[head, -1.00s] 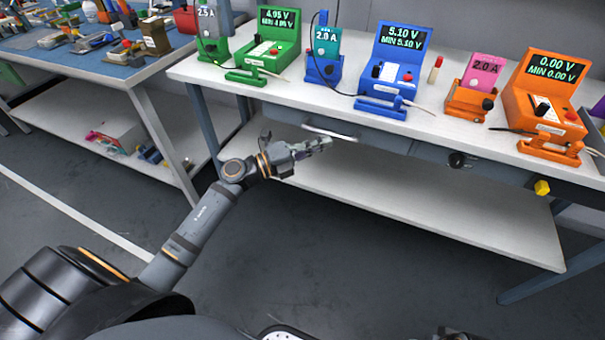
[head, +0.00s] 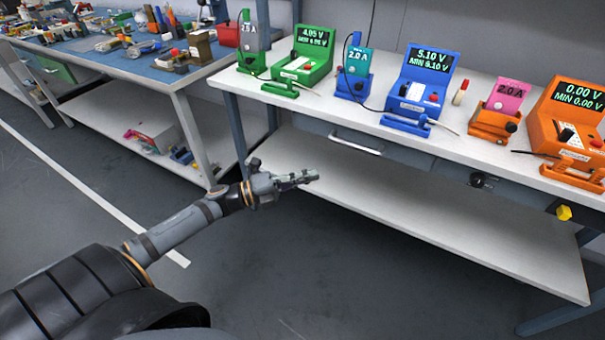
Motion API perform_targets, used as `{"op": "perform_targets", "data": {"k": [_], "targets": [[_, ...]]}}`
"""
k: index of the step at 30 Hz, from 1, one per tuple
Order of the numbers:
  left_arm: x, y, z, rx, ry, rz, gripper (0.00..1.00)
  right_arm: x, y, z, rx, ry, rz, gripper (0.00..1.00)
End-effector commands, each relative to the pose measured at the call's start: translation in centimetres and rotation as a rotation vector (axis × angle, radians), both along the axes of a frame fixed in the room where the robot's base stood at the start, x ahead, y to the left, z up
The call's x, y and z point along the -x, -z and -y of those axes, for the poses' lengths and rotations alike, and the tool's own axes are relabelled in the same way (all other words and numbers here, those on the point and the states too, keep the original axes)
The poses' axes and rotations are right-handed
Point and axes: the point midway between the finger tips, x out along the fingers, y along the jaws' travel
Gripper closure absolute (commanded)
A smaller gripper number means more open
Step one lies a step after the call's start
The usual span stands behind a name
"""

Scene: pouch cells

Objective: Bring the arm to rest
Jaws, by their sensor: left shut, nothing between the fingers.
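My left arm comes in from the lower left of the head view. Its gripper (head: 304,177) is shut and empty. It hangs in free air in front of the white workbench (head: 325,108), below the level of its top and apart from it in the picture. My right gripper is not in view.
A drawer handle (head: 356,141) and a lower shelf (head: 430,215) lie behind my gripper. A cluttered blue-topped table (head: 85,65) stands at the left. The grey floor (head: 330,290) is clear.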

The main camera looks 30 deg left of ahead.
Motion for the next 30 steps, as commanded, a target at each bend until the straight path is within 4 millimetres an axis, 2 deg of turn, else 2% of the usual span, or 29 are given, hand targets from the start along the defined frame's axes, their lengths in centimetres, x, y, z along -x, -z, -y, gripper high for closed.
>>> {"op": "perform_targets", "data": {"k": [6, 14, 17, 19, 20, 23, 25, 27, 30], "targets": [[0.8, 0.0, -0.8, 0.0, -0.002, 0.0, 1.0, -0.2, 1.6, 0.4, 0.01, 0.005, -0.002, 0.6], [0.8, 0.1, -0.9, 0.002, -0.002, 0.001, 1.0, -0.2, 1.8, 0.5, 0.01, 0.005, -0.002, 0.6], [0.5, 0.4, -1.0, 0.018, -0.027, -0.017, 1.0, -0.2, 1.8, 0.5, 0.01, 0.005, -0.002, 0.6], [-0.3, 1.2, -1.6, 0.067, -0.11, -0.077, 1.0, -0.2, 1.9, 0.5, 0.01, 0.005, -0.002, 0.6], [-0.9, 1.9, -2.1, 0.103, -0.166, -0.122, 1.0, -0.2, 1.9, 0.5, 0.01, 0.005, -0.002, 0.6], [-2.2, 6.0, -4.6, 0.275, -0.427, -0.344, 1.0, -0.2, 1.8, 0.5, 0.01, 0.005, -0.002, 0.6], [-1.7, 10.3, -6.4, 0.422, -0.634, -0.547, 1.0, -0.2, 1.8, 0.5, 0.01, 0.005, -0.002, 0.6], [0.2, 14.9, -7.5, 0.559, -0.829, -0.753, 1.0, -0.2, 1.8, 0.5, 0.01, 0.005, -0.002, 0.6], [4.2, 20.5, -7.5, 0.712, -1.059, -1.021, 1.0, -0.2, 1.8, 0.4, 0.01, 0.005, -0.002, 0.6]]}}
